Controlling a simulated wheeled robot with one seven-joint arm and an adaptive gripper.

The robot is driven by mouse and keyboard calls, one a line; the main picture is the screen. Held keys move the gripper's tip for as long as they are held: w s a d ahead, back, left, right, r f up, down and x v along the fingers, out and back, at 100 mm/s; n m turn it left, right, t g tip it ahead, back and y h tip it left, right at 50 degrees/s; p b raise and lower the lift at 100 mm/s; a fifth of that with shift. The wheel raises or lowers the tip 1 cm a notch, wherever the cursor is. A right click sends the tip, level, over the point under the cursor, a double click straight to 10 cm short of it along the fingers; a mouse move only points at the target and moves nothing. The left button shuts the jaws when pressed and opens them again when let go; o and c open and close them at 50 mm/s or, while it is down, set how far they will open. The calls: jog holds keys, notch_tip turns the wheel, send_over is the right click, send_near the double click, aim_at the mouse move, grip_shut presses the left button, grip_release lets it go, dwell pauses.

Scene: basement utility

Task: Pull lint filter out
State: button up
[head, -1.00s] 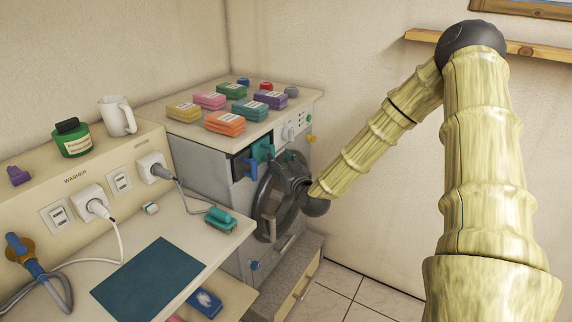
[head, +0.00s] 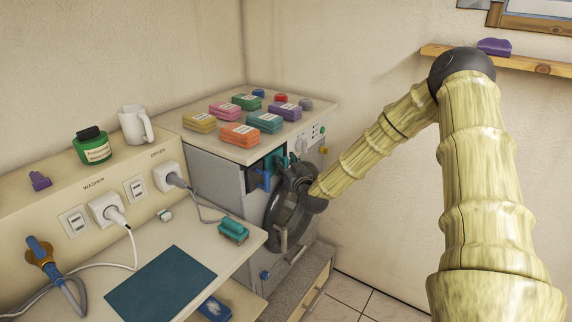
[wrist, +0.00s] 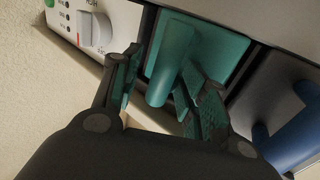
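The lint filter (wrist: 225,45) shows in the wrist view as a teal panel with a thick teal handle (wrist: 172,62), set in the front of the dryer (head: 215,178) below its top edge. In the head view the filter is largely hidden behind my gripper. My gripper (wrist: 165,90) is open, with one finger on each side of the handle. The handle lies nearer the right finger; I cannot tell whether they touch. In the head view my gripper (head: 293,168) is at the upper front of the dryer.
A blue handle (wrist: 296,140) sits on a dark panel beside the filter, and a white knob (wrist: 96,32) is on the other side. Several coloured packs, including an orange one (head: 239,135), lie on the dryer top. The round door (head: 288,218) is below my gripper.

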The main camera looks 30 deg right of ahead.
grip_shut()
jog(key=shift+s, duration=0.15)
jog(key=s+d+p, duration=0.3)
jog(key=s, duration=0.5)
jog(key=shift+s+d, duration=0.4)
dwell(1.9)
jog(key=shift+s+d+p, duration=0.1)
jog(key=shift+s+p, duration=0.25)
jog(key=shift+p, duration=0.05)
jog(key=shift+s+d+p, duration=0.35)
jog(key=shift+s, duration=0.45)
jog(key=shift+s+d+p, duration=0.3)
jog(key=shift+s+p, duration=0.05)
jog(key=shift+s, duration=0.45)
jog(key=shift+s+d+p, duration=0.35)
jog(key=shift+s, duration=0.55)
